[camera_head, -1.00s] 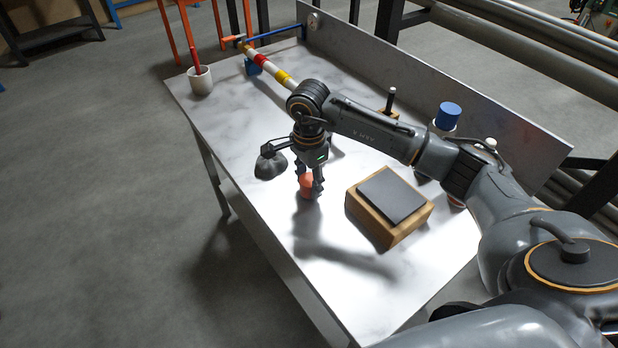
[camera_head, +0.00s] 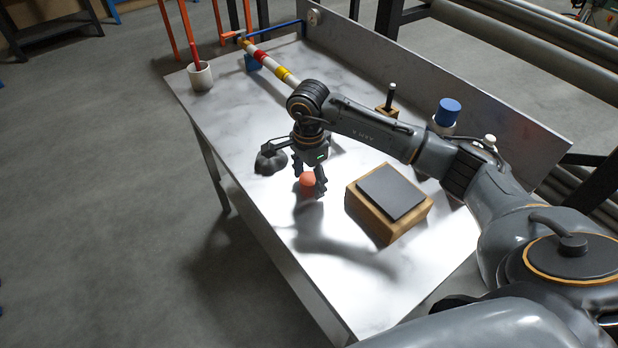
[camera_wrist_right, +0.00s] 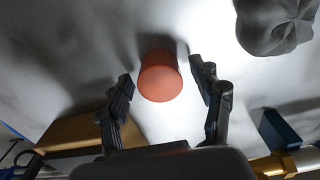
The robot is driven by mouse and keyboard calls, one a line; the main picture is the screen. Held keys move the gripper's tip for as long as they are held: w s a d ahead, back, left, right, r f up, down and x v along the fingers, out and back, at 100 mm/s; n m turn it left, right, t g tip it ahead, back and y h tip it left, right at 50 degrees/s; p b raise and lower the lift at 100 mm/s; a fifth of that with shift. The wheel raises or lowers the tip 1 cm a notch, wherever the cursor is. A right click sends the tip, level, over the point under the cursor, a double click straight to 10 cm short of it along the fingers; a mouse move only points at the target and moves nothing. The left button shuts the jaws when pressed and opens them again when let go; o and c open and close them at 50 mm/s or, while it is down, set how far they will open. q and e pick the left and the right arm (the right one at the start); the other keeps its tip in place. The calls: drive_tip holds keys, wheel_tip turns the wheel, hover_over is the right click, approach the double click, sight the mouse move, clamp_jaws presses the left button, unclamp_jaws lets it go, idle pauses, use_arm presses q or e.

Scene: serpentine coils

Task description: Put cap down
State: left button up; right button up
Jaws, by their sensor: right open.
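The cap is an orange-red rounded piece (camera_head: 307,180) on the pale marbled table (camera_head: 270,105), below my right gripper. In the right wrist view the cap (camera_wrist_right: 160,76) lies between and just beyond the two fingertips, with a gap on each side. My right gripper (camera_head: 308,187) is open and points down over it; the fingers also show in the right wrist view (camera_wrist_right: 163,80). In the head view the fingers partly hide the cap. My left gripper is not in view.
A dark lump (camera_head: 270,161) sits left of the gripper. A wooden block with a dark top (camera_head: 388,205) stands to the right. A white cup (camera_head: 201,77), a striped bar (camera_head: 270,65) and a blue-topped cylinder (camera_head: 448,112) stand farther back. The front of the table is clear.

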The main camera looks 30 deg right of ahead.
sight(309, 178)
wheel_tip(309, 178, up, 12)
drive_tip(key=b, duration=0.3)
idle(0.5)
